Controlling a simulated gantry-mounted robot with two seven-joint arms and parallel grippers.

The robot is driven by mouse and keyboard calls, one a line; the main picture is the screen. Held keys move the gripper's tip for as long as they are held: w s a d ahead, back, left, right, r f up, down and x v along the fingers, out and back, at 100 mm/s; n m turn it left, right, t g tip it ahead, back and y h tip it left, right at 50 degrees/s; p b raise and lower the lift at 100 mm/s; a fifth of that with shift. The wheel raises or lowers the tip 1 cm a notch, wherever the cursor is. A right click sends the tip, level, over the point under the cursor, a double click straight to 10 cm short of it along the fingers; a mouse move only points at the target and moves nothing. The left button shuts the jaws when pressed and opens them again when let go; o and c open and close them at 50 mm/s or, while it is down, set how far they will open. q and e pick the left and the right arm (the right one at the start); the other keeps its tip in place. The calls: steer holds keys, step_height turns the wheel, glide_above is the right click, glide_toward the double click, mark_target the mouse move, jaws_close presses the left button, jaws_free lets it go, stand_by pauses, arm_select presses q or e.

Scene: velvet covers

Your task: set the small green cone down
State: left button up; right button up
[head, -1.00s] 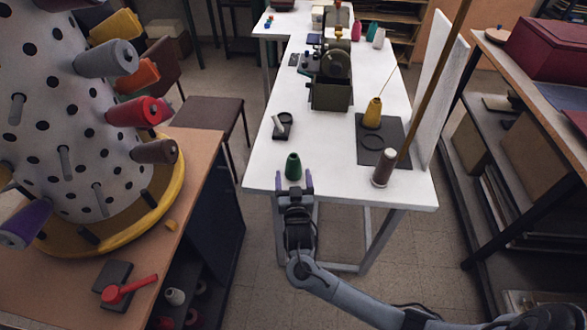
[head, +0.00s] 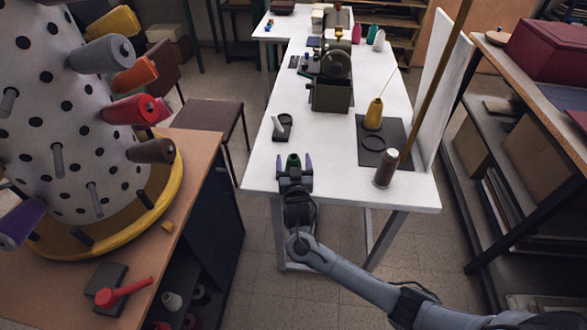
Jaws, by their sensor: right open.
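The small green cone (head: 293,161) is upright near the front edge of the white table (head: 340,183). Its lower part is hidden behind my right gripper, so I cannot see its contact with the tabletop. My right gripper (head: 294,163) is open, with one purple-tipped finger on each side of the cone. I cannot tell whether either finger touches it. My left gripper is not in view.
A brown spool (head: 386,168) stands to the right near the front edge. A small black holder (head: 281,131) lies behind the green cone. A spotted spool stand (head: 60,130) is at left.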

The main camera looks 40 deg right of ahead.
steer(key=c, duration=1)
steer(key=shift+r, duration=0.1)
steer(key=shift+c, duration=0.2)
